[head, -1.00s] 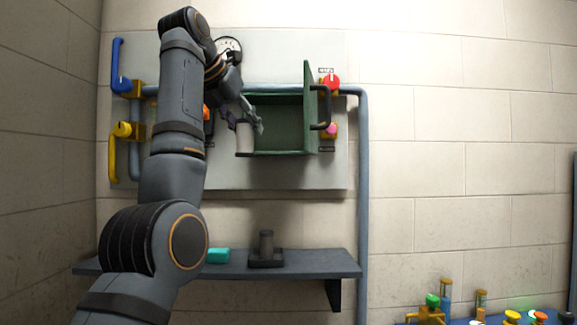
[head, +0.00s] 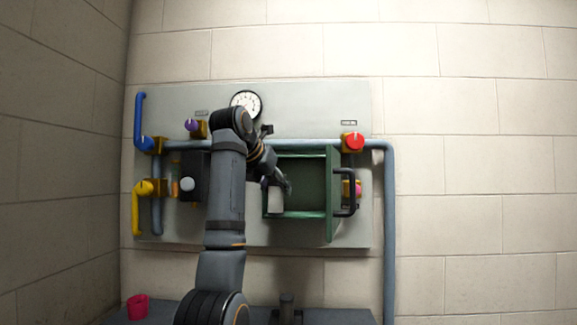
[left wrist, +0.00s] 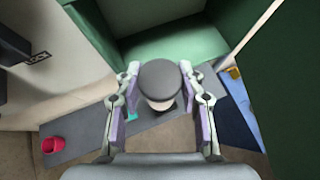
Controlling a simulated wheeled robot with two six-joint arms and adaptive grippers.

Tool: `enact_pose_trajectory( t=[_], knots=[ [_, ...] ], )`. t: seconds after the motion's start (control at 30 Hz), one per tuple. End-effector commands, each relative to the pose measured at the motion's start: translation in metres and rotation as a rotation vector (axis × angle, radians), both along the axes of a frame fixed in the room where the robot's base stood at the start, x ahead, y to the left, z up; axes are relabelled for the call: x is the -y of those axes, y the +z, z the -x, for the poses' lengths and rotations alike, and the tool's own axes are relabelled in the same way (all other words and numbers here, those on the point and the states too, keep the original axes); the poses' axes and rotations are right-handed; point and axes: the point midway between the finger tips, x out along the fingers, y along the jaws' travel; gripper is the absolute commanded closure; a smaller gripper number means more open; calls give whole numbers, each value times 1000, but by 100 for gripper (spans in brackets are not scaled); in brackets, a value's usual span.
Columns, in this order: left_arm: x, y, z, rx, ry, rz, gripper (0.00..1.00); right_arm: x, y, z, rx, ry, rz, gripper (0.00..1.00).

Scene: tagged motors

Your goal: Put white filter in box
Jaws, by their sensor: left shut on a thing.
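The white filter (head: 276,201) is a pale upright cylinder with a dark grey cap. The cap (left wrist: 160,76) faces the camera in the left wrist view. My left gripper (head: 274,184) is shut on the filter, with a finger on each side in the wrist view (left wrist: 160,90). The green box (head: 308,182) is mounted on the wall panel with its door (head: 331,195) swung open to the right. The filter overlaps the left part of the box opening; how deep it sits I cannot tell. My right gripper is not in view.
The open door has a black handle (head: 351,192). A red knob (head: 353,142), a gauge (head: 246,104) and blue (head: 139,118) and yellow (head: 138,210) levers surround the box. A shelf below holds a pink cup (head: 137,307) and a dark cylinder (head: 287,306).

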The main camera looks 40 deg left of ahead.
Motion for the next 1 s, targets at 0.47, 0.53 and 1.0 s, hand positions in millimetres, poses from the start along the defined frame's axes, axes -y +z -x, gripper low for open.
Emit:
enact_pose_trajectory(
  t=[0.47,0.53,1.0],
  knots=[
    [-8,1,-42,-1,0,0,100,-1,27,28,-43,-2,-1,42],
    [-10,5,-52,-3,0,1,100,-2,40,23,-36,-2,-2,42],
    [-14,-3,-76,0,0,0,100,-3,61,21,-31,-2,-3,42]
  ],
)
